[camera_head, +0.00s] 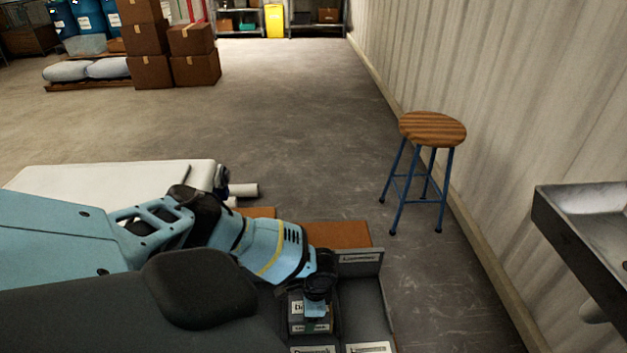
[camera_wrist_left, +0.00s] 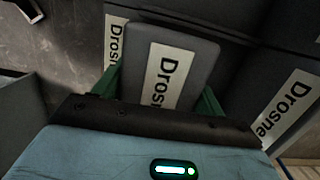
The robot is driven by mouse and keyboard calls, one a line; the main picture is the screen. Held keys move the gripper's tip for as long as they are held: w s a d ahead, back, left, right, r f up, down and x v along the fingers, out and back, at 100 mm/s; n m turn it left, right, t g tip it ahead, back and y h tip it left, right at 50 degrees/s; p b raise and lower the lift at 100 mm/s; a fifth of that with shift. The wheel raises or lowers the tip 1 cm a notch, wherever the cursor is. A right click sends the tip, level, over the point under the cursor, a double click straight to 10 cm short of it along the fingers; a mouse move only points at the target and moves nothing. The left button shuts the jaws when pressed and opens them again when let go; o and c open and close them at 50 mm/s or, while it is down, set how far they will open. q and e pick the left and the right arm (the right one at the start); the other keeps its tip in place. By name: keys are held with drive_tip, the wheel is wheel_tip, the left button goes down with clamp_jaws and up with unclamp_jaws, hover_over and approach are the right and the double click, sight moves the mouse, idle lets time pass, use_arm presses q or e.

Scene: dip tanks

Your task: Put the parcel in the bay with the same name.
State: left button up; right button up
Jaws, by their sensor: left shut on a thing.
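The parcel is a small dark grey box with a white label. The label reads "Drosne…" in the left wrist view (camera_wrist_left: 185,52); its end is cut off or hidden. In the head view the parcel (camera_head: 297,318) is partly behind my left gripper (camera_head: 317,303), which is shut on it. Green fingers hold its two sides. The parcel is at the dark grey bays (camera_head: 357,298), close to a divider; I cannot tell whether it rests on the floor. One bay label beside it starts "Dros" (camera_wrist_left: 115,45), and another reads "Drosne…" (camera_wrist_left: 287,108). My right gripper is out of view.
Another bay label (camera_head: 360,258) is on the back wall, too small to read. A brown surface (camera_head: 340,234) lies behind the bays. A wooden stool (camera_head: 433,130) and a metal sink (camera_head: 580,225) stand to the right. Stacked cartons (camera_head: 148,40) are far back left. The floor between is clear.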

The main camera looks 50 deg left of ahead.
use_arm(q)
drive_tip(key=shift+w+a, duration=0.1)
drive_tip(key=shift+w, duration=0.2)
wheel_tip(320, 180, down, 3)
drive_tip(key=b, duration=0.3)
drive_tip(key=shift+s, duration=0.1)
drive_tip(key=shift+f, duration=0.2)
drive_tip(key=shift+b, duration=0.3)
drive_tip(key=shift+f, duration=0.1)
drive_tip(key=o, duration=1.2)
